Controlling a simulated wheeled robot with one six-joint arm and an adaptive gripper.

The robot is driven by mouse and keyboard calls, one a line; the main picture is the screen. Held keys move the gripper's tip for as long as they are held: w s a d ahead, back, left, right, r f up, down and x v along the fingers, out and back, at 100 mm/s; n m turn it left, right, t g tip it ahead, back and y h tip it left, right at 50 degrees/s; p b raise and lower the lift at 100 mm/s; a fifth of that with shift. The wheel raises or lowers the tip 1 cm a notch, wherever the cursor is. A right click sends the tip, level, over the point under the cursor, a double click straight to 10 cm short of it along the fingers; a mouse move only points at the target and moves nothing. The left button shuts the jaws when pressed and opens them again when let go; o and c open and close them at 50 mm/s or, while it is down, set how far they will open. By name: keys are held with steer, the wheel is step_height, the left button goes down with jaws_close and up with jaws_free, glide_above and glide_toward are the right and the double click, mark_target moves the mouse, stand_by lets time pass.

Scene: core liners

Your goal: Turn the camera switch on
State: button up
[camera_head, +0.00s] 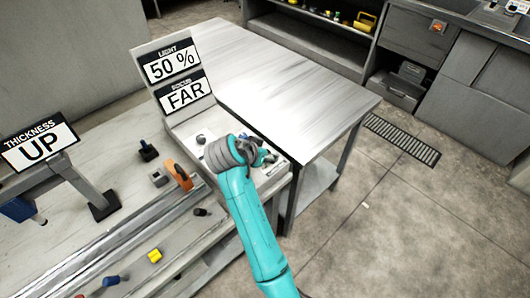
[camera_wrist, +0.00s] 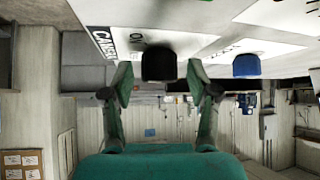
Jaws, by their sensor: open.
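In the wrist view, a black switch knob (camera_wrist: 159,63) stands out from a pale panel (camera_wrist: 215,14) at the top of the picture. Beside it are dark printed labels, one apparently reading "CAMERA" (camera_wrist: 108,45). My gripper (camera_wrist: 159,74) is open, with one finger on each side of the black knob. I cannot tell whether the fingers touch it. In the head view, my teal arm and grey wrist cover much of the control panel (camera_head: 190,128), and the switch and fingertips are hidden or too small to make out.
A blue knob (camera_wrist: 246,65) stands right of the black one in the wrist view. Signs read light "50 %" (camera_head: 173,64), focus "FAR" (camera_head: 186,93) and thickness "UP" (camera_head: 40,143). An orange handle (camera_head: 179,175) is left of my wrist. A bare metal table (camera_head: 285,85) stands behind.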

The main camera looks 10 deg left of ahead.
steer(key=v, duration=1.1)
steer(key=shift+s+r, duration=0.2)
steer(key=shift+r, duration=0.05)
steer(key=shift+a, duration=0.15)
